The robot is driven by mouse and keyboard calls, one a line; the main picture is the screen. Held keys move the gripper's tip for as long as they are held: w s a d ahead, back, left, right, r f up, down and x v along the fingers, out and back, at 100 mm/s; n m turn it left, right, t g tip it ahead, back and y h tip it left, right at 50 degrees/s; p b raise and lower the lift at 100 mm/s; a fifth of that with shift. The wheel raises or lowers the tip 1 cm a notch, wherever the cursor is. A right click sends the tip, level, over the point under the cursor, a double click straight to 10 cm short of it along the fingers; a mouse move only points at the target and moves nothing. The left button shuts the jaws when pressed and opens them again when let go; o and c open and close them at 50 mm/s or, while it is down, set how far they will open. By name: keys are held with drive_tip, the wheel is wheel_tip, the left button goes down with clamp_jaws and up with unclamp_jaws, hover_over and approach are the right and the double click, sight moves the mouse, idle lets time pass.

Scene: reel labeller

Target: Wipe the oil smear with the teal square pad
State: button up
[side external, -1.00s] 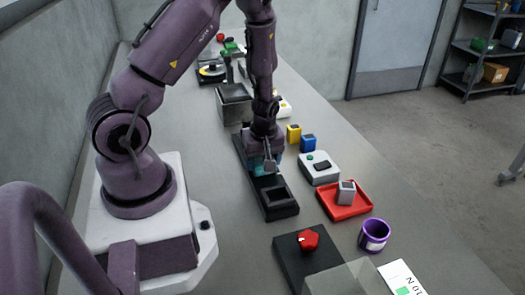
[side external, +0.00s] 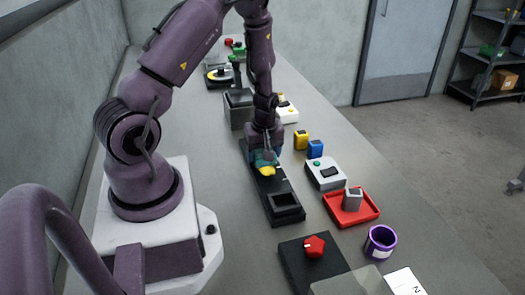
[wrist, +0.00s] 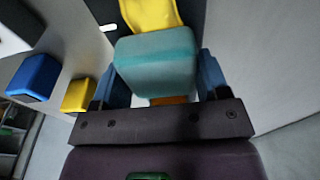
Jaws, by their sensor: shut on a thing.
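My gripper (side external: 264,154) is low over the long black rail (side external: 285,217), shut on the teal square pad (side external: 259,159). In the wrist view the teal pad (wrist: 155,58) is a rounded block between my two blue fingers (wrist: 160,80). A bright yellow patch (side external: 267,170) lies at the pad's near side, over the black rail; it also shows in the wrist view (wrist: 152,13), right against the pad's edge. I cannot tell whether it is the oil smear or a separate piece, nor whether the pad touches it. The pad's underside is hidden.
Right of the rail stand a yellow block (side external: 300,139), a blue block (side external: 315,149), a white box with buttons (side external: 326,175) and a red tray (side external: 366,214) with a grey block. A purple cup (side external: 380,242) and a black box with a red knob (side external: 314,246) are nearer.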

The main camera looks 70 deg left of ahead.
sight(269, 174)
drive_tip(key=shift+d, duration=3.15)
wheel_tip(269, 174, up, 8)
drive_tip(key=shift+r, duration=0.15)
drive_tip(key=shift+s+a, duration=0.1)
drive_tip(key=shift+a, duration=0.1)
